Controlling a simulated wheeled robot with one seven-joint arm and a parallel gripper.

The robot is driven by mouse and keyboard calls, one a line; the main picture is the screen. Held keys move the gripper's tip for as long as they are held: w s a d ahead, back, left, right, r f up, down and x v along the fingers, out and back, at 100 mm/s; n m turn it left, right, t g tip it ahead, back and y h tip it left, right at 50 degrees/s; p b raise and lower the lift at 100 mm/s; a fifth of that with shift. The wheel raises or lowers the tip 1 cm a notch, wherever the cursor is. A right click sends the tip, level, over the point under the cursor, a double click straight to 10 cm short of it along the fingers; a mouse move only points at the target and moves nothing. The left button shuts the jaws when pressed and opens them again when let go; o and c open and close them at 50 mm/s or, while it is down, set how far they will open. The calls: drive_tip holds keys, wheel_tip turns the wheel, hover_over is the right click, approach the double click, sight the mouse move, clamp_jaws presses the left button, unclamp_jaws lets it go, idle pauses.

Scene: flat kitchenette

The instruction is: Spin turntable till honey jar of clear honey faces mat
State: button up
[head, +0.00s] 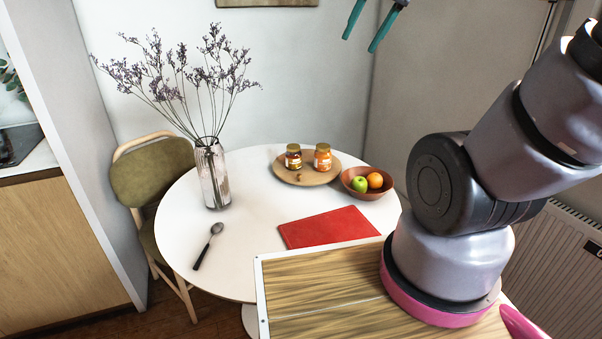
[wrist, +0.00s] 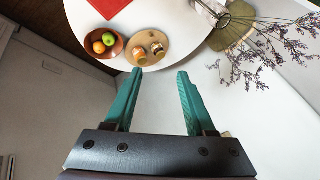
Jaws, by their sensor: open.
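A round wooden turntable (head: 307,177) lies at the back of the white table. A small knob-like piece (head: 298,176) shows near the turntable's front edge. The red mat (head: 328,228) lies in front of the turntable, apart from it. The turntable also shows in the wrist view (wrist: 152,64). My gripper (head: 373,20) is open and empty, high above the table, with teal fingers in the wrist view (wrist: 158,76).
A wooden bowl (head: 368,191) with a green apple and an orange stands close to the turntable's right side. A glass vase (head: 212,175) of tall dried flowers stands at left. A spoon (head: 208,247) lies at front left. A chair (head: 152,172) stands behind left.

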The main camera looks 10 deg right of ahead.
drive_tip(key=w+f+m+g, duration=0.2)
drive_tip(key=w+f+m, duration=0.15)
drive_tip(key=w, duration=1.15)
drive_tip(key=m+g+y, duration=0.2)
drive_tip(key=m+g, duration=0.3)
drive_tip(key=m, duration=0.2)
hover_over(300, 174)
drive_tip(key=d, duration=0.4)
wheel_tip(300, 174, down, 38)
drive_tip(key=x, duration=1.1)
drive_tip(key=shift+w+f, duration=0.1)
drive_tip(key=shift+w, duration=0.3)
clamp_jaws()
drive_tip(key=shift+d, duration=0.1)
